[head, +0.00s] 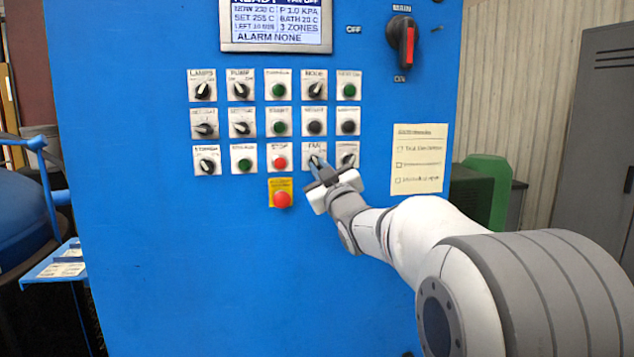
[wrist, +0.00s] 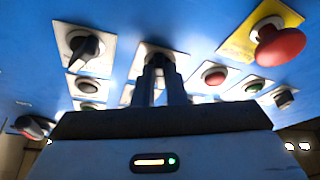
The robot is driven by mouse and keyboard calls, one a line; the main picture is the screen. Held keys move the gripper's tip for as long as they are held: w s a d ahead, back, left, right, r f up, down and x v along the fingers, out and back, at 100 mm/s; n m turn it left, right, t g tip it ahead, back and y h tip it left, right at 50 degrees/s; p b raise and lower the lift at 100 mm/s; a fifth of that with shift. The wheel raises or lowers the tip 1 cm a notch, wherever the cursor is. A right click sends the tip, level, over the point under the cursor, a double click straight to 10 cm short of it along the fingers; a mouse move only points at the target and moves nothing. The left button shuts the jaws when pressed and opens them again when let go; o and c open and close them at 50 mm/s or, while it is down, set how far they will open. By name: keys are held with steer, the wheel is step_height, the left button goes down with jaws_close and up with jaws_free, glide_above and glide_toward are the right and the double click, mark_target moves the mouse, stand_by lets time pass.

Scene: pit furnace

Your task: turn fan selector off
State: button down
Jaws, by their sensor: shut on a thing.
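The fan selector (head: 315,161) is a small knob on a white plate labelled FAN, in the bottom row of the blue panel in the head view. My gripper (head: 318,168) is at this knob, its fingers pointing into the panel. In the wrist view, my gripper (wrist: 162,80) has its two fingers close together around the fan selector (wrist: 158,52), whose plate shows behind the fingertips. The jaws are shut on the knob. The fingers hide most of the knob, so its exact pointing direction cannot be told. The display (head: 276,22) above is partly cut off and reads FAN OFF at its top right.
A black selector (head: 347,160) sits just right of the fan selector, a red button (head: 280,162) just left. A red emergency button (head: 282,199) on yellow lies below left. The main switch (head: 405,44) is at upper right. The lower panel is bare.

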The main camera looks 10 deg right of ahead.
steer(key=shift+r+n+y, duration=0.1)
steer(key=shift+n+y, duration=0.3)
steer(key=shift+n, duration=0.3)
steer(key=c, duration=1.5)
jaws_free()
steer(key=shift+b, duration=0.3)
steer(key=shift+s+d+f, duration=0.15)
steer(key=shift+s+f, duration=0.05)
steer(key=shift+s, duration=0.05)
steer(key=b+v, duration=0.1)
steer(key=v, duration=0.6)
steer(key=shift+s, duration=0.15)
